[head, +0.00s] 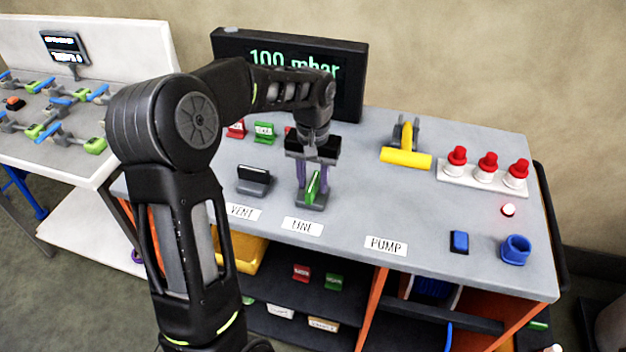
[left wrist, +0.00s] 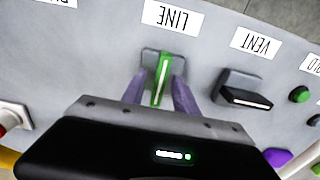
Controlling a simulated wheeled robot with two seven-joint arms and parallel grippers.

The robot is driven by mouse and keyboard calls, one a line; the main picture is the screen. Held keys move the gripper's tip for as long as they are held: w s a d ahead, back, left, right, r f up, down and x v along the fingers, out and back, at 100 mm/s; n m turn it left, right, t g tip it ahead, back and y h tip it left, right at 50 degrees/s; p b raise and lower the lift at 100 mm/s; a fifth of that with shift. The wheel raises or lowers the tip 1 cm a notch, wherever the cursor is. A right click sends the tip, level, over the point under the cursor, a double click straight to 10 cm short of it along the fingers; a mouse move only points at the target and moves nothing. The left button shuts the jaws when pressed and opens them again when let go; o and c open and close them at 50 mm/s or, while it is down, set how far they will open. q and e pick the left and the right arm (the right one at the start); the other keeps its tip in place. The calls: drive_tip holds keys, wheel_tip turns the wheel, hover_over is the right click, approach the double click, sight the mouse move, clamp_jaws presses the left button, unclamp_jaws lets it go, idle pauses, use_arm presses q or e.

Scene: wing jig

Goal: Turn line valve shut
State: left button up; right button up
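The line valve (head: 313,190) has a green handle with a pale stripe on a grey base, behind the LINE label (head: 302,226). Its handle points front to back, toward the label; it also shows in the left wrist view (left wrist: 162,80). My left gripper (head: 312,184) reaches down over the valve from above. Its two purple fingers stand on either side of the handle, with small gaps visible, so it looks open around it. In the left wrist view the fingertips (left wrist: 160,88) straddle the handle. My right gripper is not in view.
The vent valve (head: 254,180), with a dark handle lying crosswise, is left of the line valve. A yellow-handled pump lever (head: 405,158) and red-capped white posts (head: 487,167) are at right. A display (head: 290,72) behind reads 100 mbar.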

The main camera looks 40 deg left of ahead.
use_arm(q)
drive_tip(key=shift+f, duration=0.35)
clamp_jaws()
idle(0.4)
